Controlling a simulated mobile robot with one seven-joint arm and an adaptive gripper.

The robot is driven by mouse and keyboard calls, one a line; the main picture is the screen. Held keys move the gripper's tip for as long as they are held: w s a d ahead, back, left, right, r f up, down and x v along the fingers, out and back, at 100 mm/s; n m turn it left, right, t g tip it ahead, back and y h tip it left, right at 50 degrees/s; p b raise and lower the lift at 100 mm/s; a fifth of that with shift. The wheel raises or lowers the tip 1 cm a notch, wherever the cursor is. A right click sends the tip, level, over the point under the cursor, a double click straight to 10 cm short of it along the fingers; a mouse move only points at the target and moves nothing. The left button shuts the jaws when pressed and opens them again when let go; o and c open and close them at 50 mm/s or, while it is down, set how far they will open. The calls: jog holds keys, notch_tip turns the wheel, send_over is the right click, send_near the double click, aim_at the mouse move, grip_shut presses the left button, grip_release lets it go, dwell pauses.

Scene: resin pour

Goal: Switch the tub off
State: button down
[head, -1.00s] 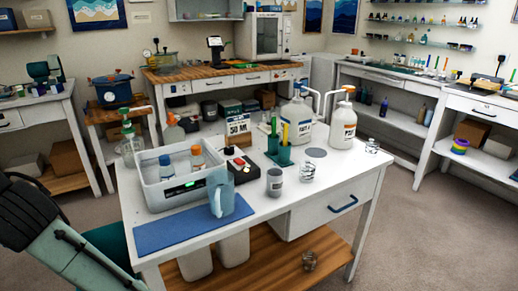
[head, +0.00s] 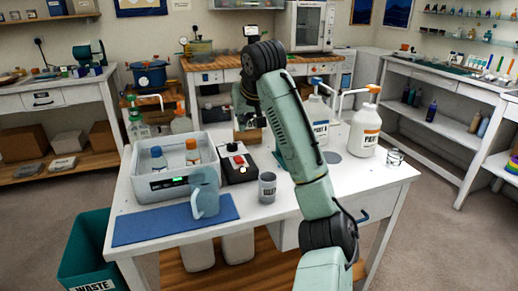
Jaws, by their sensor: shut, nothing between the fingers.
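The tub (head: 192,187) is a pale, open box on the left of the white table, with blue-capped and orange-capped bottles standing in it. A small display with a green light (head: 162,184) is lit on its front. A dark control box (head: 239,172) with a red button and a black knob sits just right of the tub. My gripper (head: 248,122) is shut and empty, pointing down above and behind the control box. Its fingertips are small and partly hard to make out against the background. Whether it touches anything is unclear.
A blue-grey jug (head: 206,196) stands on a blue mat (head: 140,229) before the tub. A grey cup (head: 267,187) is right of the control box. My arm hides the table's middle.

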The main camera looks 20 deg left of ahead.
jog(key=shift+d, duration=0.3)
jog(key=shift+f, duration=0.1)
jog(key=p, duration=0.3)
send_over(240, 156)
jog(key=s+d, duration=0.2)
jog(key=f, duration=0.8)
jog(key=shift+s+a, duration=0.15)
jog(key=shift+a, duration=0.1)
notch_tip(240, 156, down, 2)
jog(key=shift+s+d+f, duration=0.15)
jog(key=shift+s+f, duration=0.15)
jog(key=shift+f, duration=0.65)
jog(key=shift+f, duration=0.1)
